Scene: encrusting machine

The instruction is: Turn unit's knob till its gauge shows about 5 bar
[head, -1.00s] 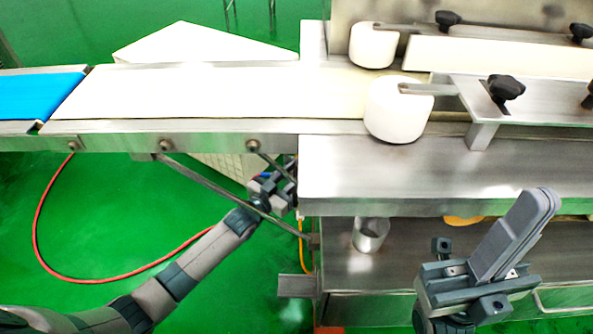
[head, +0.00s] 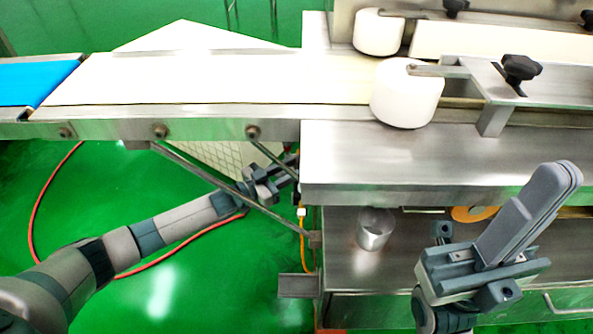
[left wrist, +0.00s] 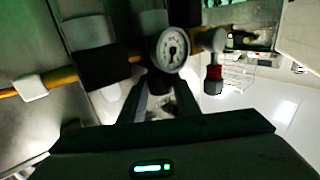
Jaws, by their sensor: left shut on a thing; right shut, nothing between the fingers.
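The unit's round white gauge (left wrist: 172,50) shows in the left wrist view, on an orange line. Its dark needle is too small to read for sure. Right below the gauge is the unit's dark knob (left wrist: 160,82), mostly hidden between my left gripper's fingers (left wrist: 158,100). The left gripper is shut on it. In the head view my left gripper (head: 288,178) reaches under the conveyor at the machine's left side, where the gauge and knob are hidden. My right gripper (head: 562,178) is shut and empty, in front of the machine's lower shelf.
The steel machine table (head: 400,160) overhangs the left gripper's spot. A metal cup (head: 375,230) and an orange ring (head: 474,213) lie on the lower shelf. A red-and-silver fitting (left wrist: 214,75) is right of the gauge.

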